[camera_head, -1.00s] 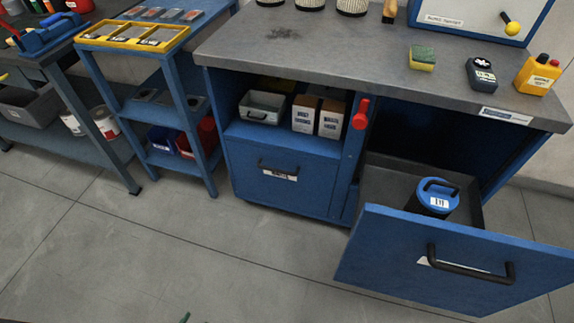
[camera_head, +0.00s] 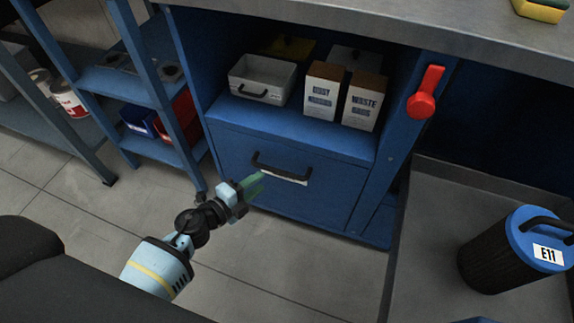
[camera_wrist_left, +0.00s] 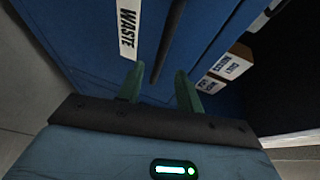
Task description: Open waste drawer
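The waste drawer (camera_head: 237,183) is a blue front under the open shelf of the bench, and it is shut. It has a black bar handle (camera_head: 281,173) with a white label below it; the label reads WASTE in the left wrist view (camera_wrist_left: 128,28). My left gripper (camera_head: 250,184) is just in front of the drawer, close to the handle's left end. In the left wrist view its two green fingers (camera_wrist_left: 160,85) are apart, with the black handle (camera_wrist_left: 167,45) just beyond the fingertips. Nothing is between the fingers. My right gripper is not in view.
A red lever (camera_head: 425,93) is on the post. Boxes (camera_head: 342,97) and a metal tray (camera_head: 262,79) sit on the shelf above. A blue rack (camera_head: 128,88) stands left.

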